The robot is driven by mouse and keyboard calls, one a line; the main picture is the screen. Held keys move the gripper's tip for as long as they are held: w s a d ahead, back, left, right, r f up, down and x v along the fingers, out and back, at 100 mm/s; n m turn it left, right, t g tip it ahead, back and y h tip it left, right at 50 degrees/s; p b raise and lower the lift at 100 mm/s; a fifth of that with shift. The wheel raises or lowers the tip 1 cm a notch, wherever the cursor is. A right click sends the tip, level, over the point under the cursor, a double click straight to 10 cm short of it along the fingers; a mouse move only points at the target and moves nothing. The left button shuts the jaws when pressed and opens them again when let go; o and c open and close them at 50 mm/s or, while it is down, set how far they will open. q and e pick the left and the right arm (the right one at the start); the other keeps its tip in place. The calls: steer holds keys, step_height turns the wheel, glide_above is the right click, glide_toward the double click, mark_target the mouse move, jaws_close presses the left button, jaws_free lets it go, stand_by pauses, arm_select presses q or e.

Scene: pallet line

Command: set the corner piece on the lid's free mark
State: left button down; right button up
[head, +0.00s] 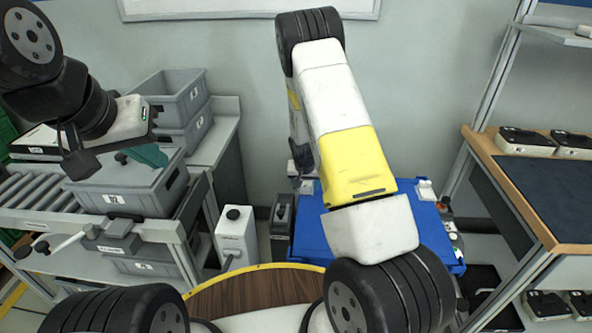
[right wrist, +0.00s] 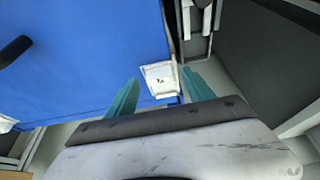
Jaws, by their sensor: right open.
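The blue lid (head: 385,222) lies flat behind my right forearm in the head view and fills the upper left of the right wrist view (right wrist: 85,60). A white corner piece (right wrist: 160,79) with a small dark marking sits at the lid's edge, between the teal fingers of my right gripper (right wrist: 160,76). These fingers are apart; I see no clear contact with the piece. Another white piece (head: 426,190) is at the lid's far right corner. My left gripper (head: 146,156) is over the grey bins at left; its jaw opening is unclear. The free mark cannot be made out.
Grey bins (head: 130,190) stand by a roller conveyor (head: 40,190) at left. A white canister (head: 236,236) stands left of the lid. A wooden round top (head: 250,291) is in front. A shelf bench (head: 540,190) with white-and-black devices is at right.

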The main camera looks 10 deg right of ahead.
steer(key=s+a+r+y, duration=0.1)
steer(key=s+r, duration=0.5)
steer(key=r, duration=0.4)
steer(key=s+a+r+n+y, duration=0.1)
steer(key=s+r, duration=0.4)
steer(key=r, duration=0.6)
steer(key=s+a+r+y, duration=0.1)
steer(key=s+r, duration=0.5)
steer(key=r, duration=0.4)
steer(key=s+a+r+n+t, duration=0.1)
steer(key=s+r, duration=0.3)
steer(key=s, duration=0.4)
steer(key=s+r+n, duration=0.1)
steer(key=s+r, duration=0.3)
steer(key=s, duration=0.4)
steer(key=shift+a+n+t, duration=0.4)
steer(key=shift+s+r, duration=0.1)
